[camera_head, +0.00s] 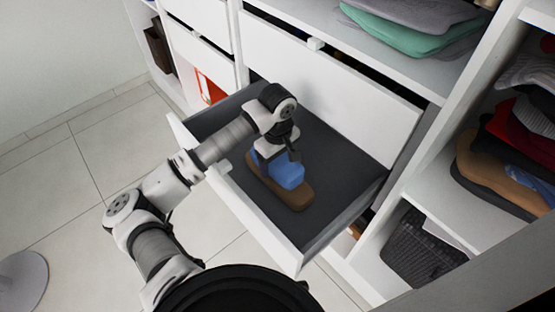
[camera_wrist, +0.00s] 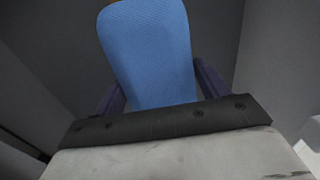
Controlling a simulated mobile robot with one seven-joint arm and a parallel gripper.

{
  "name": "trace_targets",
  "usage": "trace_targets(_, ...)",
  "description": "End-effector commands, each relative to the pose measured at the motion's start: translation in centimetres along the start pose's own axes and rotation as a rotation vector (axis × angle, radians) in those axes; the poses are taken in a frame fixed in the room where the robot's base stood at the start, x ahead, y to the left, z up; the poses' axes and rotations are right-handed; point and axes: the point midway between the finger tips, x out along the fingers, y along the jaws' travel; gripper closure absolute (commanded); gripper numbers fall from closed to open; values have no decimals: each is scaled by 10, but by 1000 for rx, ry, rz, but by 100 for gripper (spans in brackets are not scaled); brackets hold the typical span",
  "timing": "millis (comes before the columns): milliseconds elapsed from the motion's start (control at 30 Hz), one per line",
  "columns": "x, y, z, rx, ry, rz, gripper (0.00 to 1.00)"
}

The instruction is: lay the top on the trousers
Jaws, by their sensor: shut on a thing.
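The blue folded top (camera_head: 285,172) is in the open drawer, over the brown folded trousers (camera_head: 292,199). The trousers lie on the drawer's dark floor and are partly covered by the top. I cannot tell whether the top touches them. My gripper (camera_head: 284,153) reaches down into the drawer and is shut on the top. In the wrist view the top (camera_wrist: 148,50) stands out between the two dark fingers. A thin brown strip of the trousers shows at the upper edge there.
The drawer (camera_head: 262,220) is pulled out, with white front and side walls around the clothes. Its dark floor (camera_head: 335,160) is bare to the right. A closed drawer (camera_head: 330,75) is above. Shelves with folded clothes (camera_head: 515,135) stand at the right.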

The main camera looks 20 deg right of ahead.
Motion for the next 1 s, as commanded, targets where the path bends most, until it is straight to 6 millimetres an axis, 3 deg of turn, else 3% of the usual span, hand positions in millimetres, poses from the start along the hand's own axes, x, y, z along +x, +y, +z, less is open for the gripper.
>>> trace_targets(733,8,0,0,1,1,0,52)
trace_targets(767,7,0,0,1,0,0,25)
trace_targets(933,7,0,0,0,0,0,3)
trace_targets(1000,7,0,0,0,0,0,1)
